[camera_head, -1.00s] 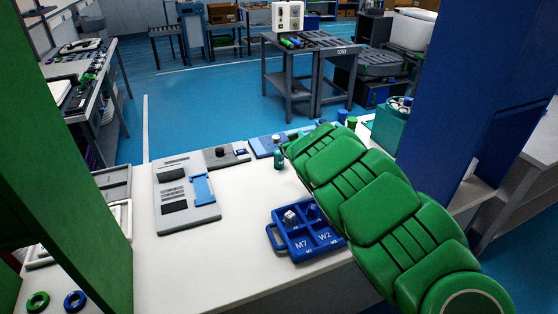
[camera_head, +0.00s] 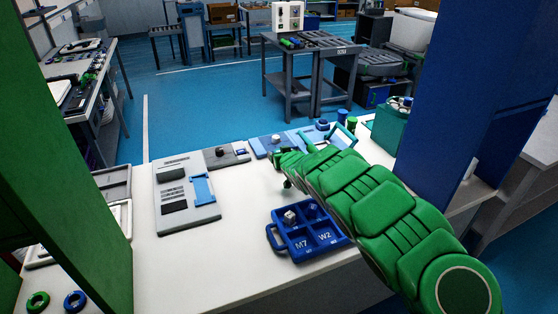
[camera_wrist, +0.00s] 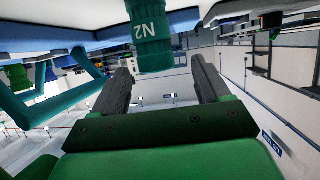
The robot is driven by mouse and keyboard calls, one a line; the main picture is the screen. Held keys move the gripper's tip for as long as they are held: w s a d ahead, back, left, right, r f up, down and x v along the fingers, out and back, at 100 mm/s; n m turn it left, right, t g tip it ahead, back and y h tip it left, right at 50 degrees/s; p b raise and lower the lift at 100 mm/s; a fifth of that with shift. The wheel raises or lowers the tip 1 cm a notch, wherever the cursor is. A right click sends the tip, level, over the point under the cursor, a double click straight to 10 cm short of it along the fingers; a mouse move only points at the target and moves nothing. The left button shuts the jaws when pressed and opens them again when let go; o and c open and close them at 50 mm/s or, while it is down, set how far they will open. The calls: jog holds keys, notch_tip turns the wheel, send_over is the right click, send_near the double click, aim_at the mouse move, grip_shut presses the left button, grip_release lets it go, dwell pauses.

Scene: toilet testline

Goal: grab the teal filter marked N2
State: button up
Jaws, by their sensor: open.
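The teal filter marked N2 (camera_wrist: 152,38) shows at the top of the wrist view, its label upside down. It stands at the tips of my open gripper (camera_wrist: 162,68), in line with the gap between the two dark fingers. Its lower end in the picture reaches between the fingertips; I cannot tell whether either finger touches it. In the head view my gripper (camera_head: 284,170) is over the white worktop, behind the blue tray, and the filter is mostly or wholly hidden by it.
A blue divided tray (camera_head: 272,238) marked M7 and W2 lies in front of my arm. A grey panel with a blue clip (camera_head: 187,215) lies left. Blue plates (camera_head: 262,149) and a teal frame (camera_head: 345,134) are behind; the frame also shows in the wrist view (camera_wrist: 48,95).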

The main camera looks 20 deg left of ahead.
jog(key=shift+w, duration=0.15)
jog(key=shift+w+a+f, duration=0.4)
jog(key=shift+w+f, duration=0.05)
jog(key=shift+f, duration=0.05)
jog(key=shift+x, duration=1.55)
jog(key=shift+w, duration=0.3)
jog(key=c, duration=1.1)
